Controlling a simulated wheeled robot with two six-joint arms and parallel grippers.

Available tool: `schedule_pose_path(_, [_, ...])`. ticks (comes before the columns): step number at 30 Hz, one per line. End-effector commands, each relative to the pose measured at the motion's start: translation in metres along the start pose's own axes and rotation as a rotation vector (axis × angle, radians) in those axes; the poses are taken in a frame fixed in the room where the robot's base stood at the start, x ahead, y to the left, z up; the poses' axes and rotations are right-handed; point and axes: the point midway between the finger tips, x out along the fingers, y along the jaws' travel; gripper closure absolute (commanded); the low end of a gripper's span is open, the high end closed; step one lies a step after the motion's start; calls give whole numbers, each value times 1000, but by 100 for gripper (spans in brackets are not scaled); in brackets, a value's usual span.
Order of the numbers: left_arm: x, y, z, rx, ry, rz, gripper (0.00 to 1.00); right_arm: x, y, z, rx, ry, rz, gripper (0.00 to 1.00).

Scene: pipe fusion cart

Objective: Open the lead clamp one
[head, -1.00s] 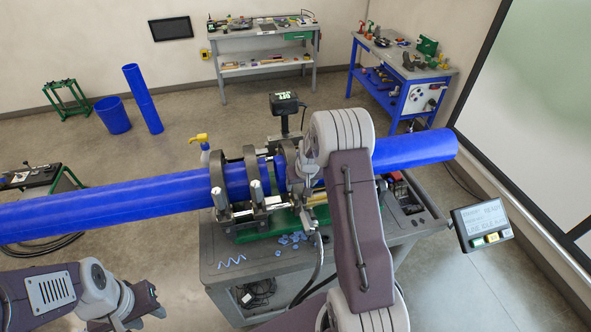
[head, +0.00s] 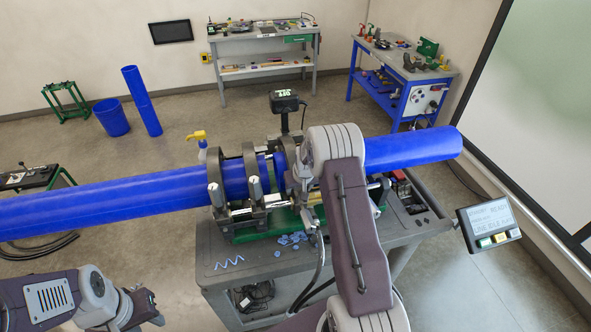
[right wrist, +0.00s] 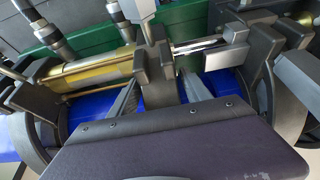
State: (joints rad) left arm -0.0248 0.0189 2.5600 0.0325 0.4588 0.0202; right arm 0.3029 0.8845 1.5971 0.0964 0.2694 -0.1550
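A long blue pipe (head: 110,197) runs through the dark ring clamps (head: 217,183) of the fusion machine on the cart. Upright silver-topped clamp screws (head: 254,186) stand at the front of the left clamps. I cannot tell which clamp is lead clamp one. My right gripper (right wrist: 160,95) is at the right-hand clamps; its fingers stand apart on either side of a grey clamp part (right wrist: 155,75), with gaps showing. In the head view my right arm hides much of that spot. My left gripper (head: 156,308) is low at the left, away from the machine; its opening is unclear.
The grey cart (head: 222,281) carries blue shavings (head: 291,238) and hoses near my right arm. A control panel (head: 488,222) sticks out at the cart's right. A yellow-topped bottle (head: 198,140) stands behind the pipe. Workbenches (head: 262,48) are far back.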

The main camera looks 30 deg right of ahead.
Motion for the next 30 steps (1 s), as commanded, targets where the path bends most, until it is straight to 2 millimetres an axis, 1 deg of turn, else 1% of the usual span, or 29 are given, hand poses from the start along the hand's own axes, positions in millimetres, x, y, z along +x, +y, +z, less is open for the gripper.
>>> schedule_pose_path(1, [0,0,0,0,0,0,64,0,0,0,0,0,0,61])
schedule_pose_path(4, [0,0,0,0,0,0,64,0,0,0,0,0,0,89])
schedule_pose_path(5, [0,0,0,0,0,0,64,0,0,0,0,0,0,92])
schedule_pose_path(8, [-1,0,0,0,0,0,64,-1,0,-1,0,0,0,92])
schedule_pose_path(11, [-6,0,-1,0,0,0,64,-7,0,-4,0,2,0,92])
schedule_pose_path(21, [-34,1,-4,0,0,0,64,-43,0,-30,0,11,1,92])
schedule_pose_path(30, [-33,1,-3,0,0,0,64,-43,0,-31,0,11,1,92])
